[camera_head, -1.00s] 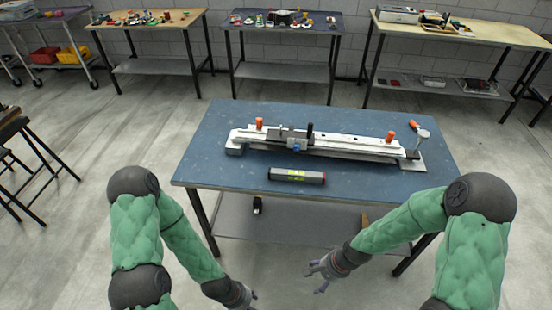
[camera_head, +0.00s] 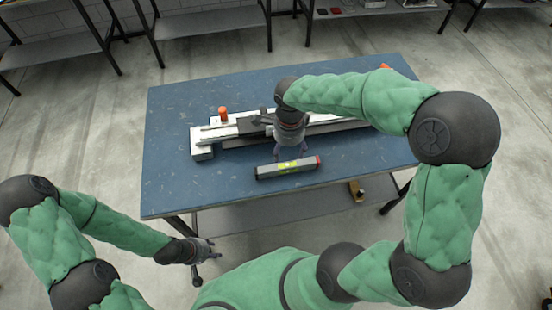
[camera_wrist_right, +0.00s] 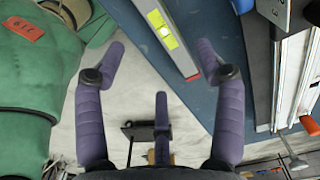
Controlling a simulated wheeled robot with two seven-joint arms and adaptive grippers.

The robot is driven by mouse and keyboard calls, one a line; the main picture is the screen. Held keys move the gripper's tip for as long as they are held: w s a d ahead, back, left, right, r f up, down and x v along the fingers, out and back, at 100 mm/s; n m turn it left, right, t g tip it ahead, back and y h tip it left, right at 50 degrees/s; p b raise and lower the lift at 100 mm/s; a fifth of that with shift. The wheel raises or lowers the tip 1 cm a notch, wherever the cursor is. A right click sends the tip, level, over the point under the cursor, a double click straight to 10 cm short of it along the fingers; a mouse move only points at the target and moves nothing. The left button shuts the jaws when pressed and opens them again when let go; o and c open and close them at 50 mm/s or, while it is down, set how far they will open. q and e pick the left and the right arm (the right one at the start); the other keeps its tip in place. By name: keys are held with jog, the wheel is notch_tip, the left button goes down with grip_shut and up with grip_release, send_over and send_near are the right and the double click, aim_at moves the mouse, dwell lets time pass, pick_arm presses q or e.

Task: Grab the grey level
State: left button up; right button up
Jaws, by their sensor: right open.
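The grey level (camera_head: 288,168) is a dark grey bar with a yellow-green label and a red end. It lies on the blue table, near its front edge. It also shows at the top of the right wrist view (camera_wrist_right: 184,61). My right gripper (camera_head: 290,153) is over the level's back side and hides a little of it. In the right wrist view its purple fingers (camera_wrist_right: 162,55) are spread and empty, with the level's red end between the two upper fingertips. My left gripper (camera_head: 206,264) is open and empty, low in front of the table.
A long white rail fixture (camera_head: 201,142) with orange knobs (camera_head: 223,113) lies just behind the level, partly hidden by my right arm. The blue table (camera_head: 180,100) is clear to the left. Several other tables stand at the back.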

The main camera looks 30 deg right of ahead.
aim_at(288, 167)
notch_tip(288, 167, down, 6)
jog(key=shift+s+r+b, duration=0.1)
jog(key=shift+b, duration=0.85)
notch_tip(288, 167, down, 5)
jog(key=shift+d+r+b, duration=0.1)
jog(key=shift+d+b, duration=0.05)
jog(key=shift+b, duration=1)
jog(key=shift+c, duration=0.3)
jog(key=c, duration=1.3)
